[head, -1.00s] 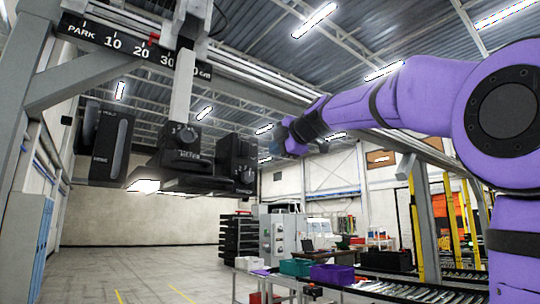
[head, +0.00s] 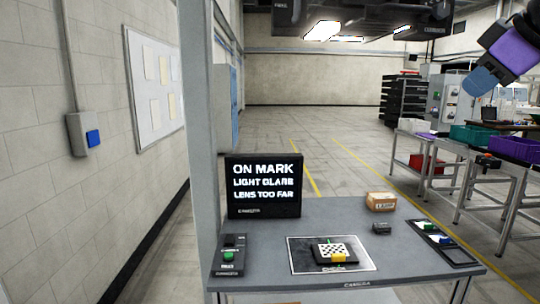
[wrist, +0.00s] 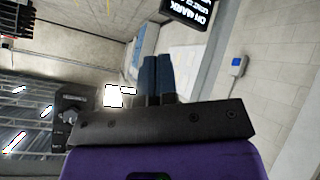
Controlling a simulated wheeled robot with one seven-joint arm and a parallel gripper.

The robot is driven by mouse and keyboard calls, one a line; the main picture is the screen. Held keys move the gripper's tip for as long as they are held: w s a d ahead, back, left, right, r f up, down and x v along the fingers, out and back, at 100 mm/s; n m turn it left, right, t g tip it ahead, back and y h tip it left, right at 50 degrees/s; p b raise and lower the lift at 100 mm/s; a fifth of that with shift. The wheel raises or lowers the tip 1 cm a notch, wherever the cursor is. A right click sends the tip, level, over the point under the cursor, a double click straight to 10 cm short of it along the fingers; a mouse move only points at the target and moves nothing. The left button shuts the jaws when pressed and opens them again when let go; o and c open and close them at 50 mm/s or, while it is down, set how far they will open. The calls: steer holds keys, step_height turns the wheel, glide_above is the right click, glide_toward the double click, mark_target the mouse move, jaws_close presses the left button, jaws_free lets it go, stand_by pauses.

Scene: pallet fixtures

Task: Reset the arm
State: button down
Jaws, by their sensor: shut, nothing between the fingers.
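My gripper (head: 480,82) shows at the upper right of the head view, with blue fingertips on a dark and purple wrist. It hangs in the air, apart from the table and everything on it. In the wrist view my gripper (wrist: 157,78) has its two blue fingers side by side, shut, with nothing held. Most of the arm is outside the head view.
A grey table (head: 390,266) holds a black display (head: 263,186) reading "ON MARK, LIGHT GLARE, LENS TOO FAR", a checkered plate (head: 334,250), a button box (head: 229,255), a small carton (head: 380,201) and a black tray (head: 443,243). A grey post (head: 197,150) rises at its left.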

steer(key=s+a+f+m+g, duration=0.1)
steer(key=s+f+m+g, duration=0.1)
steer(key=s+f+m, duration=0.2)
steer(key=s+a+f+m+g+h, duration=0.1)
steer(key=s+f+m, duration=0.3)
steer(key=s+f, duration=0.6)
step_height(320, 180, down, 6)
steer(key=shift+a+r+g+h, duration=0.2)
steer(key=shift+a+g+h, duration=0.1)
steer(key=shift+a+g, duration=0.3)
